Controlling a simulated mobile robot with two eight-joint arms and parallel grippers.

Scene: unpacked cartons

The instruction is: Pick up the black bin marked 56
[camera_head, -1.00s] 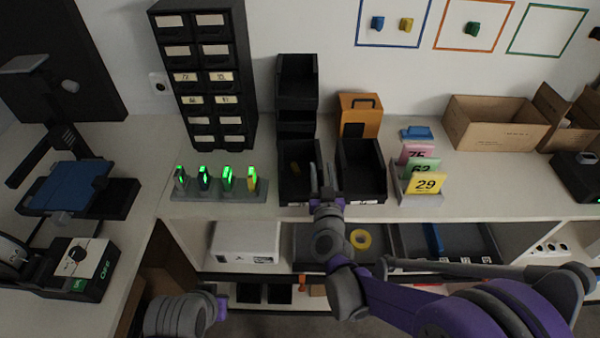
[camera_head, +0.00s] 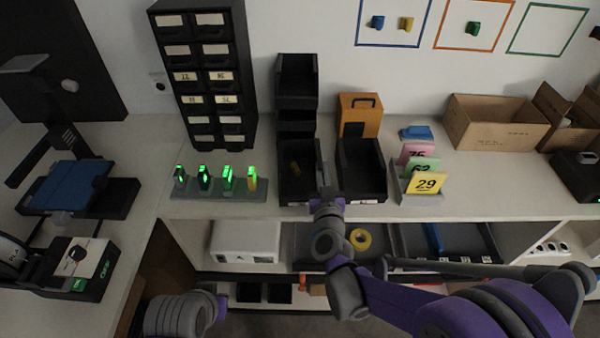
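Two open black bins stand side by side at the front of the counter, a left one (camera_head: 298,190) and a right one (camera_head: 361,185). The left one holds a small brownish thing. Their front labels are too small to read, so I cannot tell which is marked 56. My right gripper (camera_head: 326,188) is at the gap between them, with its fingers close together at the left bin's right wall. It looks shut on that wall, though the contact is partly hidden. Only part of my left arm shows at the bottom left; its gripper is not visible.
Stacked black bins (camera_head: 297,80) stand behind the left bin, an orange box (camera_head: 360,116) behind the right. Numbered cards (camera_head: 427,183) stand to the right, a rack of green-lit items (camera_head: 220,195) to the left. Counter further right is clear in front of the cartons (camera_head: 490,130).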

